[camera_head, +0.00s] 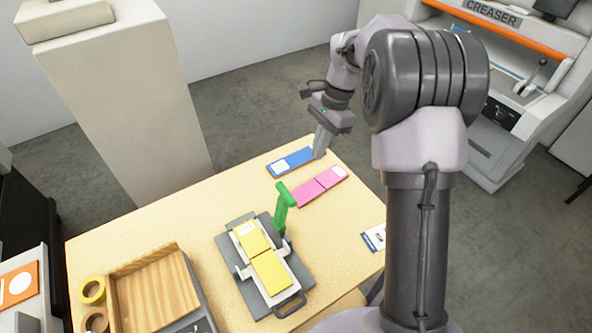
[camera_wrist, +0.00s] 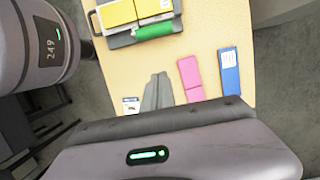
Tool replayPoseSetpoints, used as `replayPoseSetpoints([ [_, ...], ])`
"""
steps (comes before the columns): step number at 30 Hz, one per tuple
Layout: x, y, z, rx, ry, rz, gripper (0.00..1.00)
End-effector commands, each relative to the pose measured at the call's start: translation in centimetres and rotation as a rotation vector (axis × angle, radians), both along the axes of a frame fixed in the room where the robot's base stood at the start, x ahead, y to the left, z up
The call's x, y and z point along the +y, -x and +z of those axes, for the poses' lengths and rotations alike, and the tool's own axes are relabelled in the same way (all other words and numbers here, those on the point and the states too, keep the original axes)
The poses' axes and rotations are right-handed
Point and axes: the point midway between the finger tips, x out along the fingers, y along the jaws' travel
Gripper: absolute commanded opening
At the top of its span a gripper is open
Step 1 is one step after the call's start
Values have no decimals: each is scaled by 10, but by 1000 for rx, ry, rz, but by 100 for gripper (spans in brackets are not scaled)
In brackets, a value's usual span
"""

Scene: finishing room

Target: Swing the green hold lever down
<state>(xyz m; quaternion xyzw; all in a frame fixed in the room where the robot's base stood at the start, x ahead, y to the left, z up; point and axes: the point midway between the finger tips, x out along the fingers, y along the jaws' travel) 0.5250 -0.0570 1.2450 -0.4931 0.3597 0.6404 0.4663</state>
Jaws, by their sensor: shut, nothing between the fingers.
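The green hold lever (camera_head: 284,208) stands up, slightly tilted, at the back right side of a grey clamp fixture (camera_head: 228,240) on the table. In the wrist view the lever (camera_wrist: 154,31) shows as a green bar at the fixture's near edge. Yellow pieces (camera_head: 270,270) lie on the fixture's white bed. My gripper (camera_head: 318,154) is shut and empty, pointing down over the table's far right part, near the blue strip and apart from the lever. Its grey fingers also show in the wrist view (camera_wrist: 158,90).
A pink strip (camera_head: 320,186) and a blue strip (camera_head: 292,160) lie behind and right of the lever. A white and blue card (camera_head: 374,237) lies at the right edge. A wooden tray (camera_head: 114,302) and tape rolls (camera_head: 92,290) are at left. The table's back left is clear.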

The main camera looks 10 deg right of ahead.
Motion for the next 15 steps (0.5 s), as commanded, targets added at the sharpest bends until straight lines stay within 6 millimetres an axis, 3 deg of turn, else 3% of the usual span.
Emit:
replayPoseSetpoints([
  [7, 3, 1, -12, 1, -1, 2, 0],
  [15, 17, 6, -67, 2, -1, 2, 0],
])
